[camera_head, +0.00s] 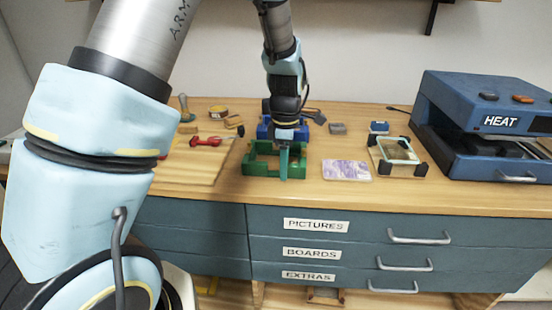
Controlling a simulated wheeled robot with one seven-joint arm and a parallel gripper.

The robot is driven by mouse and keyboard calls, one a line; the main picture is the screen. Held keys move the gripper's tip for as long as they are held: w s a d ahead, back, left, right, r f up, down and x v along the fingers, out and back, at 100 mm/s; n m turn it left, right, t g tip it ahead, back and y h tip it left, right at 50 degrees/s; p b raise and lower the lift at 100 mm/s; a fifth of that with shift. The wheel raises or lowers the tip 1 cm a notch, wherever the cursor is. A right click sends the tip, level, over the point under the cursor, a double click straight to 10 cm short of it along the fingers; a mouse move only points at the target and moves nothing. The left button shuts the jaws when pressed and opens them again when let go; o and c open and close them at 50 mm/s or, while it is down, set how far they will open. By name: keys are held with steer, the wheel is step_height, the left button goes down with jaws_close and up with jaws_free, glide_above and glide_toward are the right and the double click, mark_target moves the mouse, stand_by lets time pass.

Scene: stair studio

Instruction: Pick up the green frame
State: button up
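The green frame (258,170) lies on the wooden worktop near its front edge, at the middle of the view. It looks like an open rectangular holder with raised corners. My gripper (284,172) reaches down from above at the frame's right half. A pale finger shows in front of the frame's front side, overlapping it. The other finger is not clearly seen, so I cannot tell whether the gripper grips the frame's bar or only stands around it. My gripper hides part of the frame's middle and back.
A blue frame (265,131) stands just behind the green one. To the right lie a purple picture (346,170), a clear-topped frame with black corners (397,150) and a blue heat press (470,165). A board with a red-handled tool (205,142) lies left. Labelled drawers are below.

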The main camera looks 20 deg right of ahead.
jaws_close()
stand_by(1.1)
